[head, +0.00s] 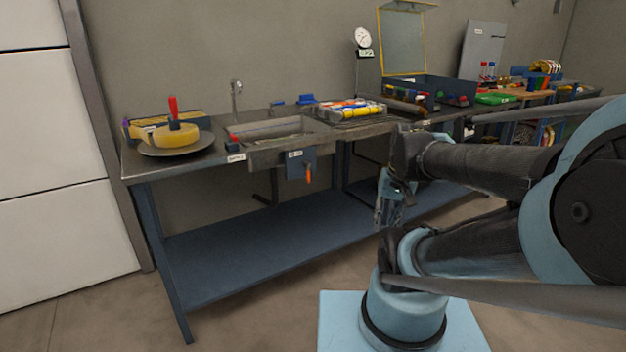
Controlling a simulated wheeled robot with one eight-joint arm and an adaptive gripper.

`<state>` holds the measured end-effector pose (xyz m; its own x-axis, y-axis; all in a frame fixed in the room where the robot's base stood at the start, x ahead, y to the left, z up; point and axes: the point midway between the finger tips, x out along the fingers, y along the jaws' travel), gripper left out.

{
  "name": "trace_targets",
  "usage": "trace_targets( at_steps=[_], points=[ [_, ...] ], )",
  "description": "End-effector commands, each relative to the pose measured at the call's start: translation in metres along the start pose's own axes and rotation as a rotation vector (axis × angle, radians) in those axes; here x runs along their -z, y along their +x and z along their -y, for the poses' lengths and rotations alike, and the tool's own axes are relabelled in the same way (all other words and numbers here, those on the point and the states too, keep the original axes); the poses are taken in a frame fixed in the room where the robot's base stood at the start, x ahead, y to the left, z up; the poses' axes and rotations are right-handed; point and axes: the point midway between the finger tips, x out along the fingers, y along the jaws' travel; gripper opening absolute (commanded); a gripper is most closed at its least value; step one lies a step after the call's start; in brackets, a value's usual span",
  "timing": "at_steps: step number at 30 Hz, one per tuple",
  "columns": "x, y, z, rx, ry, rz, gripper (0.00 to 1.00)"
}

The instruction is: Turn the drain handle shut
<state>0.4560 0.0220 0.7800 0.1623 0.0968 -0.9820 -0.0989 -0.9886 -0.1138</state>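A small orange handle (308,174) hangs roughly downward on a blue-grey plate (296,166) at the front of the sink; I take it to be the drain handle. A white label sits on the plate's upper part, too small to read. The sink (268,130) is set in the bench top. My gripper (383,215) is to the right of the handle and lower in the picture, pointing down, apart from the bench as far as I can tell. Its fingers are small and dark here, so their opening does not show.
The metal bench (165,170) has a blue lower shelf (260,250). A red-handled yellow round thing (170,137) sits on a grey dish at the left. A faucet (236,95) rises behind the sink. A tray of colored items (350,110) stands right. Floor in front is clear.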

Motion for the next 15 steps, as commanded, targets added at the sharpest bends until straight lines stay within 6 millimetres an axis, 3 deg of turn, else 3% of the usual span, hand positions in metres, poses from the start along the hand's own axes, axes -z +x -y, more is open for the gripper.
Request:
trace_targets(
  at_steps=[15],
  points=[
    [0.093, -0.019, 0.069, 0.283, 0.415, 0.157, 0.22]
  ],
)
